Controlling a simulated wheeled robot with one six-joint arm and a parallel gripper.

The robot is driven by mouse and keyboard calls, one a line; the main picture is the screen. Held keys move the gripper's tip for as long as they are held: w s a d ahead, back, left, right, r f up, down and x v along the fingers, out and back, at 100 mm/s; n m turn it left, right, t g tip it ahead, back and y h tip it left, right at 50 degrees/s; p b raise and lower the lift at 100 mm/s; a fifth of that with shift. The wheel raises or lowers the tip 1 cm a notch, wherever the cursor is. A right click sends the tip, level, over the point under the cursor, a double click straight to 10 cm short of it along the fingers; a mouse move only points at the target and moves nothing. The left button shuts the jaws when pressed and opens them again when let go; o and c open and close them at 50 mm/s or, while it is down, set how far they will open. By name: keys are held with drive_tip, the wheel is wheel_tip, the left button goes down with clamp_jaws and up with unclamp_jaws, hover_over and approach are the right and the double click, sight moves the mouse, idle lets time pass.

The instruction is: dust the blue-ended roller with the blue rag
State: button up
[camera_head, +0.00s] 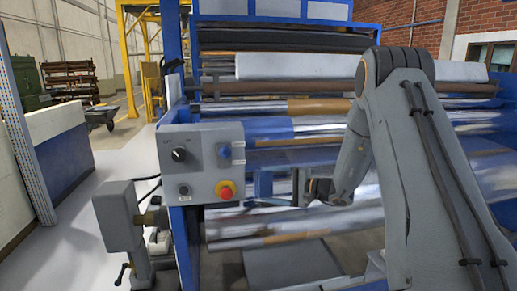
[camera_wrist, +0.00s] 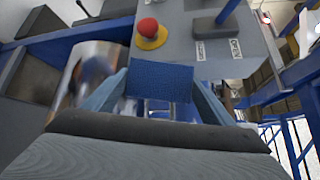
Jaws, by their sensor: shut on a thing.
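My gripper (camera_head: 264,184) is in front of the lower rollers, just right of the control box. In the wrist view, my gripper (camera_wrist: 158,88) is shut on the blue rag (camera_wrist: 160,80), a flat textured blue square between the two fingers. The rag is hard to tell apart from the fingers in the head view. A shiny roller with a blue stretch at its left (camera_head: 240,131) crosses the machine above my gripper.
The grey control box (camera_head: 203,165) with a red button (camera_head: 225,190) stands close left of my gripper. Blue frame posts and stacked rollers surround it. A grey vise-like stand (camera_head: 120,218) is at lower left. The pale floor at left is open.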

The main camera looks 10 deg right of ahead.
drive_tip(key=w+r+m+t+h, duration=0.2)
drive_tip(key=w+r+t+h, duration=0.1)
drive_tip(key=w+r+t, duration=0.2)
drive_tip(key=shift+w+r+t, duration=0.4)
drive_tip(key=shift+w+r, duration=0.35)
drive_tip(key=shift+r, duration=0.1)
drive_tip(key=shift+w+d, duration=0.1)
